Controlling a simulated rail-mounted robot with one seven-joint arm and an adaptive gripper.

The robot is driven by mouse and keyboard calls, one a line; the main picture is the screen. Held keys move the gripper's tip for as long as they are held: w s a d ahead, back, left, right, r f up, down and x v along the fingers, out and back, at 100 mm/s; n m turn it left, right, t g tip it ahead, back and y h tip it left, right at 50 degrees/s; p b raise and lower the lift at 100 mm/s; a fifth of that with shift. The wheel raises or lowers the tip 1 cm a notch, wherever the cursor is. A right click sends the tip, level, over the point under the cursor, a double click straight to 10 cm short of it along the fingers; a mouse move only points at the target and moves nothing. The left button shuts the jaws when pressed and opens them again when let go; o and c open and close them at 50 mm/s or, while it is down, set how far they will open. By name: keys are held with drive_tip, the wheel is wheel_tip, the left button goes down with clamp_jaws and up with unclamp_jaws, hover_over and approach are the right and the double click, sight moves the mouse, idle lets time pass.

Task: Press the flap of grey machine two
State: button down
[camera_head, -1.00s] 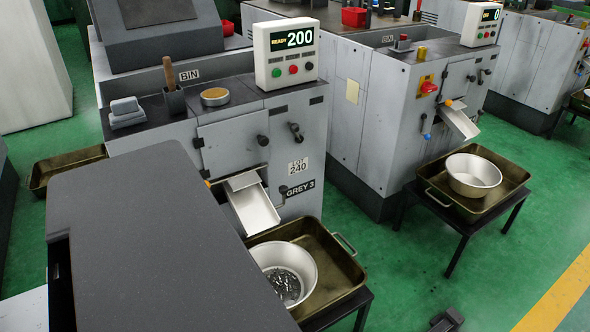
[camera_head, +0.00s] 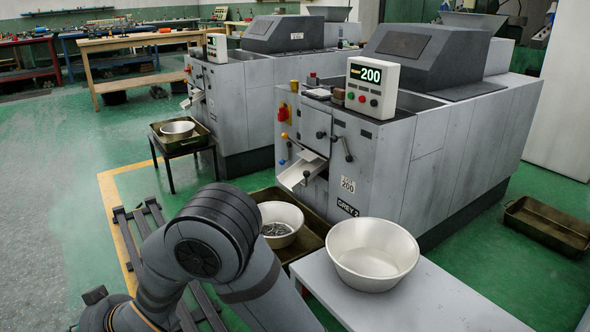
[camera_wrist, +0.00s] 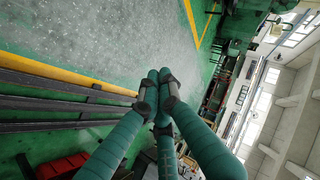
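The grey machine labelled GREY 2 (camera_head: 390,170) stands right of centre in the head view. Its display (camera_head: 370,74) reads 200 and its lot card (camera_head: 347,184) also reads 200. On its front a pale chute (camera_head: 298,176) slopes down, with a small flap (camera_head: 312,156) at its upper end. Below the chute, a bowl (camera_head: 281,223) holds small metal parts. My gripper (camera_wrist: 160,78) shows in the wrist view with its teal fingers' tips together and nothing seen between them. It points over open floor, away from the machine. The head view shows my arm, but no clear fingertips.
An empty bowl (camera_head: 372,252) stands on a pale table (camera_head: 430,302) at front right. A brown tray (camera_head: 312,240) lies under the parts bowl. Another grey machine (camera_head: 232,100) stands behind, with a bowl and tray beside it. Dark rails (camera_head: 190,300) lie at lower left. Green floor is free at left.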

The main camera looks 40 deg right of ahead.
drive_tip(key=w+d+r+m+t+h+b, duration=0.1)
drive_tip(key=w+r+m+t, duration=0.1)
drive_tip(key=w, duration=0.5)
drive_tip(key=w+d+r+m+t+h+b, duration=0.1)
drive_tip(key=w+r+m+t, duration=0.1)
drive_tip(key=w+m+t, duration=0.3)
drive_tip(key=w+d+r+m+t+b, duration=0.2)
drive_tip(key=w+m+t, duration=0.2)
drive_tip(key=w, duration=0.5)
drive_tip(key=shift+w+r+m+h, duration=0.15)
drive_tip(key=shift+r+m+h, duration=0.15)
drive_tip(key=shift+m+h, duration=0.1)
